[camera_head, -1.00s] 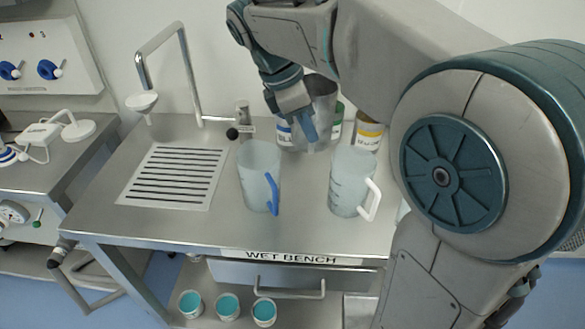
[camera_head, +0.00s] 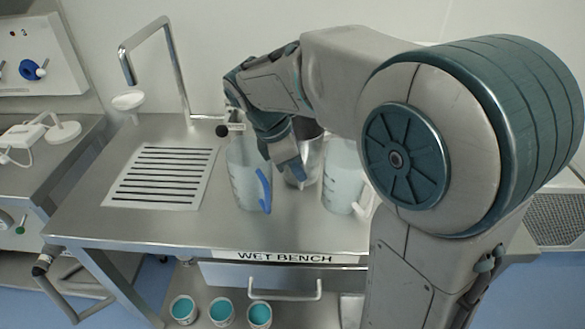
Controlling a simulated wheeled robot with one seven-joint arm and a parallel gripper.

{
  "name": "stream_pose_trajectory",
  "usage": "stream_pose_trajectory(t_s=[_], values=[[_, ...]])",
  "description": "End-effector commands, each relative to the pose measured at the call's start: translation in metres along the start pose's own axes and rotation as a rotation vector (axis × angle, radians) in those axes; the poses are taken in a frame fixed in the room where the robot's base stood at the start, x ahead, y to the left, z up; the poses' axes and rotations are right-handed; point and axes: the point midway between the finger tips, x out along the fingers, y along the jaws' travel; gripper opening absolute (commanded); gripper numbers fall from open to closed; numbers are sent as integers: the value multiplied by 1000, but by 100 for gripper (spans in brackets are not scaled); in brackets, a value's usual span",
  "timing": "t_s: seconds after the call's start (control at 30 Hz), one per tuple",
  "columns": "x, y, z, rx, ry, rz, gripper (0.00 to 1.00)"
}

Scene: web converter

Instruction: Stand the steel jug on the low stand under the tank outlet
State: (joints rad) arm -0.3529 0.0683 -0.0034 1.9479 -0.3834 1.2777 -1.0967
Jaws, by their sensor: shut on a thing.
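The steel jug (camera_head: 313,162) is partly hidden behind my gripper, between two translucent plastic jugs at the back of the wet bench. My gripper (camera_head: 297,172) points down at the jug's near side and is shut on it; the grip itself is largely covered. I cannot tell whether the jug's base touches the bench. I cannot make out the low stand or the tank outlet in this view.
A blue-handled plastic jug (camera_head: 245,178) stands close left of the gripper, and a white-handled one (camera_head: 343,180) close right. A bent tap pipe (camera_head: 168,55) rises behind the drain grille (camera_head: 160,176). The wet bench (camera_head: 210,228) is clear along its front.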

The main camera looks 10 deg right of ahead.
Motion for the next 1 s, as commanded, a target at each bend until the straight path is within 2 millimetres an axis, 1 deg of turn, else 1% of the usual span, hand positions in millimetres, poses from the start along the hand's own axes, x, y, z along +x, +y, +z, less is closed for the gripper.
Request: stream_pose_trajectory(t_s=[0.27, 0.4, 0.43, 0.47, 0.5, 0.8, 0.87, 0.93, 1.0], values=[[1, 0, 0, 2, 0, 3, 0], [5, 0, -2, 2, 0, 2, 0], [5, 0, -2, 1, 0, 1, 19], [5, 0, -2, 1, 0, 1, 27], [5, 0, -2, 1, 0, 1, 32], [2, 0, -1, 1, 0, 2, 32], [-2, 0, 0, 1, 1, 3, 32], [-10, 1, 0, 1, 1, 4, 32], [-23, 1, 0, 1, 1, 5, 32]])
